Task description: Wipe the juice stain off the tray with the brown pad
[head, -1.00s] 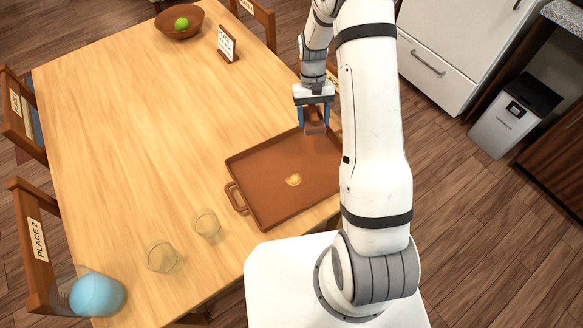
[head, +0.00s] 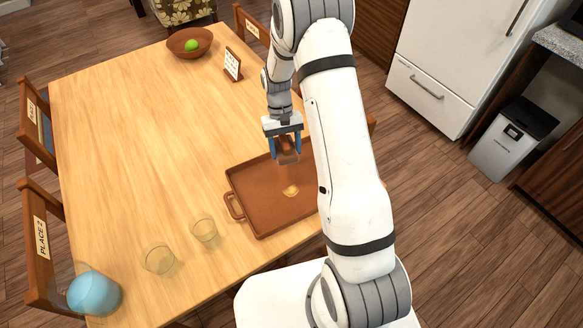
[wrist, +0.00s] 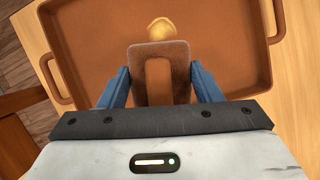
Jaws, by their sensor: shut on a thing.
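The brown tray (head: 262,214) lies on the wooden table near its front right edge, with a handle on its left side. A small yellow-orange juice stain (head: 290,191) is on the tray's floor. My gripper (head: 285,150) is shut on the brown pad (head: 288,157), above the far part of the tray. In the wrist view the pad (wrist: 142,75) sits between the blue fingers, and the stain (wrist: 160,28) shows just beyond its edge. I cannot tell whether the pad touches the tray. My arm hides the tray's right side in the head view.
Two clear glasses (head: 204,228) (head: 158,258) stand left of the tray. A blue round thing (head: 95,293) is at the near left corner. A bowl (head: 181,50) with a green fruit and a small card stand (head: 233,64) are at the far end. The table's middle is clear.

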